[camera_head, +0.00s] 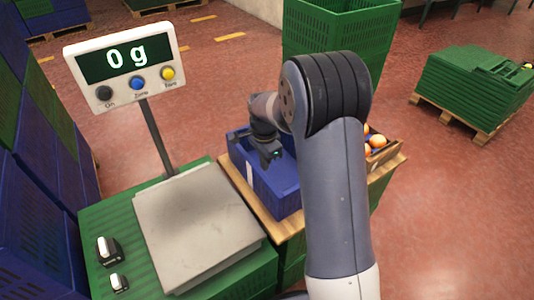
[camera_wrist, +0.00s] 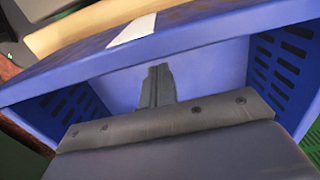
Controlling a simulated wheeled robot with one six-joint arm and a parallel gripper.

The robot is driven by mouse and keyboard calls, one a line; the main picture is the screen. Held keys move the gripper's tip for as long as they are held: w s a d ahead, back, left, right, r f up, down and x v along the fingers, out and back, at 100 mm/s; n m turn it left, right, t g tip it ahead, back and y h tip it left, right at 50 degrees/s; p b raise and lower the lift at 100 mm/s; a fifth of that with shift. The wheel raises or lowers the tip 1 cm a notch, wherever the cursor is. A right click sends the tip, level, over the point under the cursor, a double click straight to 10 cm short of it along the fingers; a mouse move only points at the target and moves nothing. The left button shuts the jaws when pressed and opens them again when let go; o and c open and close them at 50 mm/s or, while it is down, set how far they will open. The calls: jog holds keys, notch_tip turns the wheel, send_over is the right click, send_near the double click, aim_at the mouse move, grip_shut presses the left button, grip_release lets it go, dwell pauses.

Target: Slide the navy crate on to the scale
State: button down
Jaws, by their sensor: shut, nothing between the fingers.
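The navy crate (camera_head: 277,194) stands on a wooden board to the right of the scale, with a white strip on its scale-facing side. The scale's bare grey plate (camera_head: 195,225) sits on a green crate, and its display (camera_head: 124,62) reads 0 g. My gripper (camera_head: 268,155) is shut with nothing between its fingers, at the crate's open top. In the wrist view, the gripper's fingertips (camera_wrist: 158,75) point down inside the crate (camera_wrist: 210,38), in front of an inner wall. I cannot tell if they touch it. My arm hides the crate's right part.
The wooden board (camera_head: 262,213) lies beside the scale. A wooden box (camera_head: 391,153) with orange fruit is behind my arm at right. Two small black-and-white objects (camera_head: 109,250) lie left of the plate. A tall green crate (camera_head: 335,45) stands behind; blue crates (camera_head: 40,190) stack at left.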

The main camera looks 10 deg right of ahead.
jog(key=shift+s+a, duration=0.25)
jog(key=shift+a, duration=0.3)
jog(key=shift+s+a, duration=0.25)
jog(key=shift+a, duration=0.3)
jog(key=shift+r, duration=0.1)
jog(key=s+a+p, duration=0.1)
jog(key=s+a, duration=0.2)
jog(key=a, duration=0.6)
jog(key=s+a+p, duration=0.1)
jog(key=s+a, duration=0.3)
jog(key=a, duration=0.5)
jog(key=s+a+p, duration=0.1)
jog(key=s+a, duration=0.3)
jog(key=a, duration=0.5)
jog(key=shift+s+a+p, duration=0.2)
jog(key=shift+a+p, duration=0.05)
jog(key=shift+p, duration=0.15)
jog(key=shift+d, duration=0.1)
jog(key=shift+w+d, duration=0.15)
jog(key=shift+d, duration=0.05)
jog(key=d, duration=0.1)
jog(key=w+d+r, duration=0.1)
jog(key=d, duration=0.1)
jog(key=shift+w+d+r, duration=0.1)
jog(key=shift+w, duration=0.05)
notch_tip(320, 180, up, 9)
jog(key=p, duration=0.1)
